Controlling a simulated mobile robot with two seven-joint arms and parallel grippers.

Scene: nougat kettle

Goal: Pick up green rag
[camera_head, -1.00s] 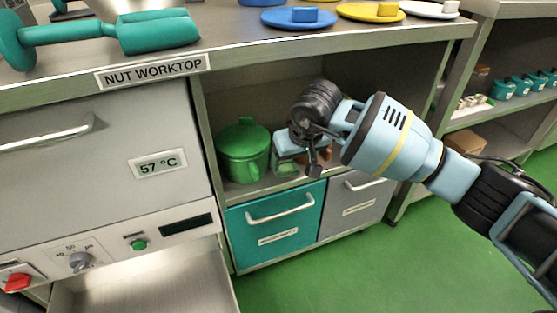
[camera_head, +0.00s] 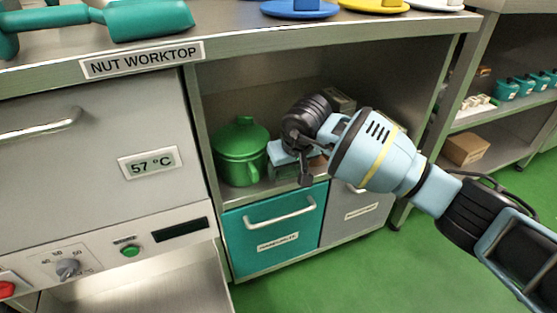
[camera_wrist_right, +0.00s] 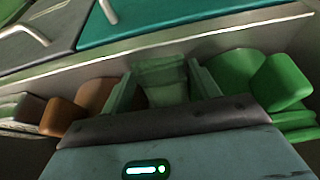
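The green rag (camera_wrist_right: 163,80) shows in the right wrist view as a folded, dull green piece between the two fingers of my right gripper (camera_wrist_right: 165,88). The fingers stand apart, one on each side of it; whether they touch it I cannot tell. In the head view my right gripper (camera_head: 283,155) reaches into the open shelf under the worktop, just right of a green lidded pot (camera_head: 240,150). There the gripper and wrist largely hide the rag. My left gripper is not in view.
The shelf sits above a teal drawer (camera_head: 270,232) and a grey drawer (camera_head: 350,215). The pot is close beside the gripper. Brown items (camera_wrist_right: 93,103) stand on its other side in the wrist view. The worktop edge (camera_head: 330,42) runs overhead.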

